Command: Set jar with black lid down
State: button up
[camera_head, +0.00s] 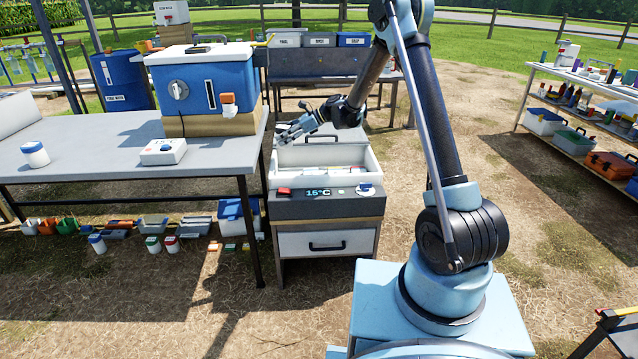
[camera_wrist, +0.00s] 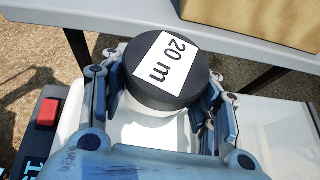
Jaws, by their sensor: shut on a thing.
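The jar with the black lid (camera_wrist: 166,72) fills the middle of the wrist view. Its lid carries a white "20 m" label and its body below is white. My gripper (camera_wrist: 165,88) is shut on the jar, with blue fingers on its left and right sides. In the head view my gripper (camera_head: 290,130) is above the left part of an open white basin in a cooler-like unit (camera_head: 322,207) that reads 15°C. I cannot make out the jar clearly there. Whether the jar's base touches anything is hidden.
A grey table (camera_head: 95,168) stands left of the unit, with a white device (camera_head: 163,152), a blue-lidded white jar (camera_head: 35,154) and a blue-and-white box (camera_head: 205,83) on it. In the wrist view a red button (camera_wrist: 47,112) is left of the basin.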

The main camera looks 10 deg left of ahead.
notch_tip(320, 180, down, 18)
jog(key=shift+s+a+r, duration=0.1)
jog(key=shift+s, duration=0.05)
dwell(0.6)
jog(key=o, duration=1.3)
